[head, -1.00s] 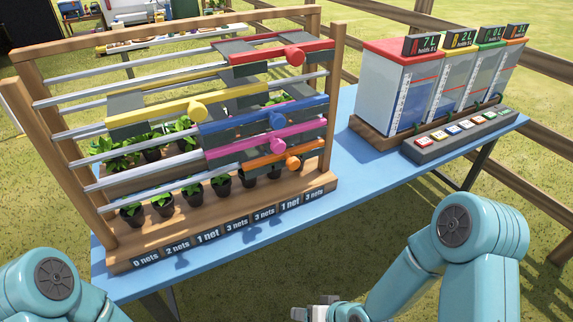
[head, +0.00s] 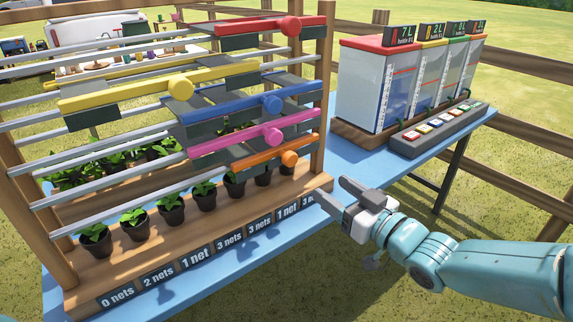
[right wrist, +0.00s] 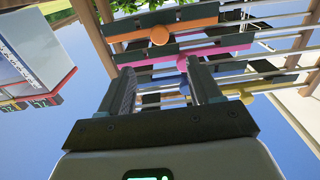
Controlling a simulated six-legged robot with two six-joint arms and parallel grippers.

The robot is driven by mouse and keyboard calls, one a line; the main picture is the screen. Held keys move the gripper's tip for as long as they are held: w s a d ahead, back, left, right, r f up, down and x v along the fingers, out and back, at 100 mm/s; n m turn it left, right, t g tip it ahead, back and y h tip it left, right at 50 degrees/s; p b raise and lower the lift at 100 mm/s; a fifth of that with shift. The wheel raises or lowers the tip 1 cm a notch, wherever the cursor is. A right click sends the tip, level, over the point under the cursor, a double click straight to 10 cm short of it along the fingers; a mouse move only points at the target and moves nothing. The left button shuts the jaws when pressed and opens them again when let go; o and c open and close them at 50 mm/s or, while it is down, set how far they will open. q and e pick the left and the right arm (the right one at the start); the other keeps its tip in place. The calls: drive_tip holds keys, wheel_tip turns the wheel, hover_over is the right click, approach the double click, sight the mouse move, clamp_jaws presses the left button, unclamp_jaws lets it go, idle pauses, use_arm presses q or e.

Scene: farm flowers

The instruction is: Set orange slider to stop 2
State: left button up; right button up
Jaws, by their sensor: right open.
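The orange slider (head: 262,160) is the lowest bar on the wooden rack, at its right end, with a round orange knob (head: 289,158). In the right wrist view the orange slider (right wrist: 185,29) shows near the top, beyond my fingers. My right gripper (head: 332,196) is open and empty, in front of the rack's lower right corner and apart from the orange knob. In the right wrist view its two fingers (right wrist: 162,88) stand apart with nothing between them. My left gripper is not in view. No stop numbers on the rails are readable.
Pink (head: 235,141), blue (head: 230,108), yellow (head: 150,88) and red (head: 260,26) sliders sit above the orange one. Potted plants (head: 205,196) stand on the rack base behind net labels. Water tanks (head: 376,92) and a button panel (head: 440,128) stand at the right of the blue table.

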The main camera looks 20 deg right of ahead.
sight(292, 162)
drive_tip(key=x, duration=1.5)
drive_tip(key=shift+f, duration=0.1)
clamp_jaws()
